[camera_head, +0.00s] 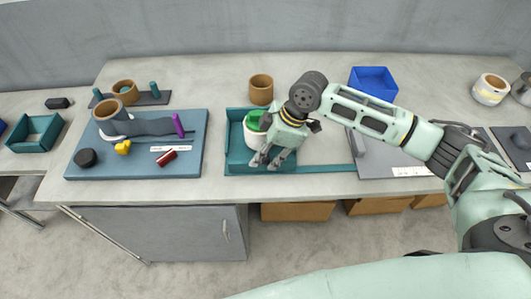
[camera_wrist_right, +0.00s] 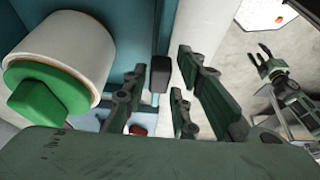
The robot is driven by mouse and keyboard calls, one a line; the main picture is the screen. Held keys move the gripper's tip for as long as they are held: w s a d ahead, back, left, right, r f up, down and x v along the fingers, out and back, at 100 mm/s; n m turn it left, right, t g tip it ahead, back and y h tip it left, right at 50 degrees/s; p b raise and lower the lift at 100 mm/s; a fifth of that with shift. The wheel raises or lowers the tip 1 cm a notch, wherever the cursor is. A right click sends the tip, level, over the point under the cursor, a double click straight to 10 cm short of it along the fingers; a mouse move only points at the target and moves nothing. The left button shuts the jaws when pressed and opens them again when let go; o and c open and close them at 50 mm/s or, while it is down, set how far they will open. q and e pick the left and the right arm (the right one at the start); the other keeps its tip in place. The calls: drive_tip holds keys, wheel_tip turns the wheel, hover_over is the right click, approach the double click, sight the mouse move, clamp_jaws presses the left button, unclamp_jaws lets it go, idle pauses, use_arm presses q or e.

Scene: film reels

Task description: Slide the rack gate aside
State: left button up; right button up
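The teal rack (camera_head: 233,150) stands near the front edge of the bench. A flat teal strip (camera_head: 325,168), which looks like its gate or gate rail, runs along the front and out to the right. My right gripper (camera_head: 268,160) is over the rack's front, pointing down. In the wrist view, its fingers are apart, with a small dark knob (camera_wrist_right: 160,73) showing between them; I cannot tell whether they touch it. A white cylinder with a green top (camera_head: 255,122) stands in the rack. My left gripper (camera_wrist_right: 268,62) shows open in the wrist view, beyond the bench edge.
A blue-grey board (camera_head: 85,172) with mixed small items lies to the left. A brown cup (camera_head: 261,89) stands behind the rack and a blue bin (camera_head: 372,82) at the back right. A grey panel (camera_head: 378,160) lies behind the strip's right end.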

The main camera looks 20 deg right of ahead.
clamp_jaws()
drive_tip(key=s+d+p, duration=0.1)
drive_tip(key=d, duration=0.4)
drive_tip(key=s+d+p, duration=0.1)
drive_tip(key=s+d, duration=0.1)
drive_tip(key=d, duration=0.4)
drive_tip(key=s+d+p, duration=0.1)
drive_tip(key=d, duration=0.5)
drive_tip(key=shift+s+r, duration=0.1)
drive_tip(key=shift+s, duration=0.25)
drive_tip(key=shift+s+d, duration=0.1)
drive_tip(key=shift+d, duration=0.25)
drive_tip(key=shift+o, duration=2.2)
unclamp_jaws()
drive_tip(key=shift+s+d, duration=0.1)
drive_tip(key=shift+s, duration=0.05)
